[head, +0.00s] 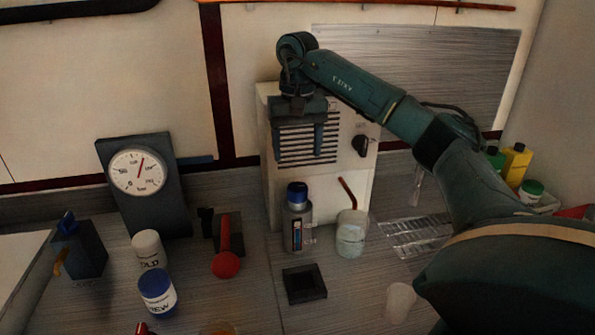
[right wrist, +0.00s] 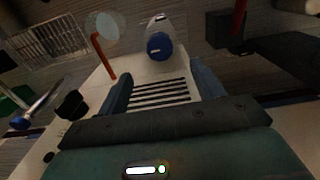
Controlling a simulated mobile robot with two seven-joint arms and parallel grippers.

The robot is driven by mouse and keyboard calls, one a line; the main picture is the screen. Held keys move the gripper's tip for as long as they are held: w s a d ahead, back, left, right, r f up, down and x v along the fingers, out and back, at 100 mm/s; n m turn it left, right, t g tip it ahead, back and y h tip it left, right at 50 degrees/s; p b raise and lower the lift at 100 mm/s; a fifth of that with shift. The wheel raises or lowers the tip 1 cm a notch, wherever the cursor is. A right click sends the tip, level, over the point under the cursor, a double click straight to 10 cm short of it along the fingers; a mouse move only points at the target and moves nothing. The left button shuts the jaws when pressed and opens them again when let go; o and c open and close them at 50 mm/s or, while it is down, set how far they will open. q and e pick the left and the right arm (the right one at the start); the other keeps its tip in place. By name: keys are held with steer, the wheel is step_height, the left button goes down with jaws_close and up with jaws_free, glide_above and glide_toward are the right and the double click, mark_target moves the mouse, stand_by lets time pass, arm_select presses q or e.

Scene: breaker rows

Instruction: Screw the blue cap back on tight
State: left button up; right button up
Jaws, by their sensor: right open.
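A clear-grey bottle (head: 298,230) with a label stands upright on the bench in front of the white box. A blue cap (head: 297,193) sits on its top; I cannot tell how tight it is. My right gripper (head: 299,154) is open and empty, fingers pointing down, above the cap and apart from it. In the right wrist view the blue cap (right wrist: 159,45) and bottle (right wrist: 160,24) show beyond the gap between the open fingers (right wrist: 160,85). My left gripper is not in view.
A beaker (head: 351,236) with a red stirrer stands right of the bottle. A black square holder (head: 304,284) lies in front. Left are a red-knobbed lever (head: 226,263), a white OLD jar (head: 149,250) and a blue-lidded NEW jar (head: 157,292). The vented white box (head: 352,185) stands behind.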

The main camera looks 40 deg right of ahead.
step_height(320, 180, up, 3)
steer(key=shift+f, duration=0.15)
steer(key=shift+c, duration=0.2)
